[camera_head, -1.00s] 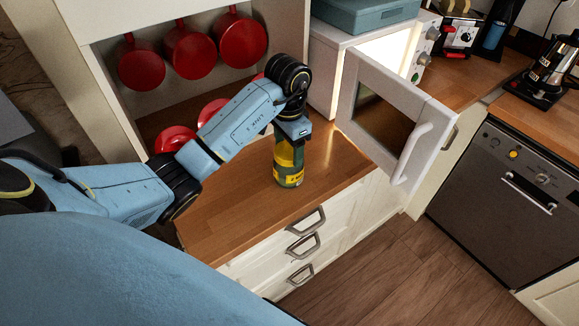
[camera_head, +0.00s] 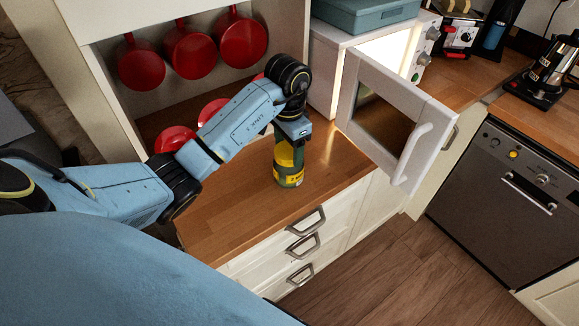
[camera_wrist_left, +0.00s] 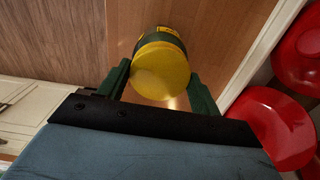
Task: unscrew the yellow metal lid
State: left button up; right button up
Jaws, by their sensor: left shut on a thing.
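A green jar (camera_head: 289,178) with a yellow label stands upright on the wooden counter. Its yellow metal lid (camera_wrist_left: 161,71) shows from above in the left wrist view, on top of the jar. My left gripper (camera_wrist_left: 160,82) points down over the jar, with one green finger on each side of the lid, shut on it. In the head view the gripper (camera_head: 289,143) hides most of the lid. My right gripper is not in either view.
A white microwave with its door (camera_head: 392,120) open stands right of the jar. Red pans (camera_head: 190,50) hang behind, and more red pans (camera_wrist_left: 284,128) lie on the counter to the left. The counter's front edge, above drawers (camera_head: 302,245), is close to the jar.

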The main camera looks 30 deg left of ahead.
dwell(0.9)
pick_arm(q)
jog(key=shift+n, duration=0.7)
jog(key=shift+f, duration=0.1)
jog(key=o, duration=1)
